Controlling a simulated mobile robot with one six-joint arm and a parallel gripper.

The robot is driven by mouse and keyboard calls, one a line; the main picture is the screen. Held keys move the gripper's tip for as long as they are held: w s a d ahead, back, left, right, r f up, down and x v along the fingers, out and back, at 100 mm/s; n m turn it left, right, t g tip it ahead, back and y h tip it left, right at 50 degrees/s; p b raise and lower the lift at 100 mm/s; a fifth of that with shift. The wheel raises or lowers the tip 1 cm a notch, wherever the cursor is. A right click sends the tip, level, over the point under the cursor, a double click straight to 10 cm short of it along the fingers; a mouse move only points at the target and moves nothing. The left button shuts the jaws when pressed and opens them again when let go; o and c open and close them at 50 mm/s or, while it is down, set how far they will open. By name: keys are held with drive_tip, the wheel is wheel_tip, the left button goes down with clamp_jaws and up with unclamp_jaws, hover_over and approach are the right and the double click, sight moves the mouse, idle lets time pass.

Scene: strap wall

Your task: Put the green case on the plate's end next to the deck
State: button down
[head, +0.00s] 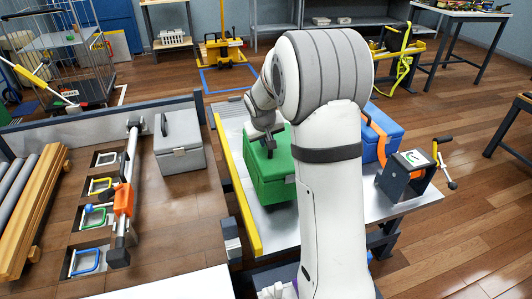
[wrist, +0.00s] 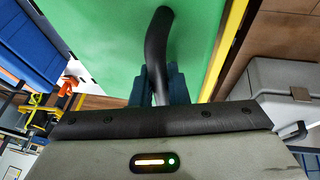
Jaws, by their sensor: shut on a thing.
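The green case (head: 270,182) is at the left end of the metal plate (head: 278,228), close to the yellow edge strip beside the wooden deck (head: 165,225). My gripper (head: 268,143) is shut on its black handle. The wrist view shows the dark fingers (wrist: 160,85) closed around the handle (wrist: 157,45), with the green case (wrist: 105,30) filling the top. My arm hides the case's right part and the middle of the plate. I cannot tell whether the case rests on the plate or hangs just above it.
A blue case (head: 384,135) with an orange strap (head: 376,128) is on the plate's right part, near a crank winch (head: 411,165). A grey case (head: 180,142) and clamps (head: 123,198) are on the deck. The yellow strip (head: 236,190) edges the plate.

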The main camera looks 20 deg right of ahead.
sight(266, 149)
wheel_tip(266, 149, down, 4)
drive_tip(key=shift+f+b, duration=0.15)
drive_tip(key=shift+b, duration=0.35)
drive_tip(key=c, duration=1.4)
unclamp_jaws()
drive_tip(key=p+v, duration=0.2)
drive_tip(key=v, duration=0.9)
drive_tip(key=shift+s, duration=0.15)
drive_tip(key=shift+s+a+r, duration=0.1)
drive_tip(key=shift+s+r, duration=0.1)
drive_tip(key=shift+r, duration=0.25)
drive_tip(key=s+a+g+y, duration=0.1)
drive_tip(key=s+a, duration=0.1)
drive_tip(key=s, duration=1.2)
drive_tip(key=s+a+g+y, duration=0.1)
drive_tip(key=s+a, duration=0.2)
drive_tip(key=s, duration=1.2)
drive_tip(key=shift+a+g, duration=0.25)
drive_tip(key=shift+g, duration=0.15)
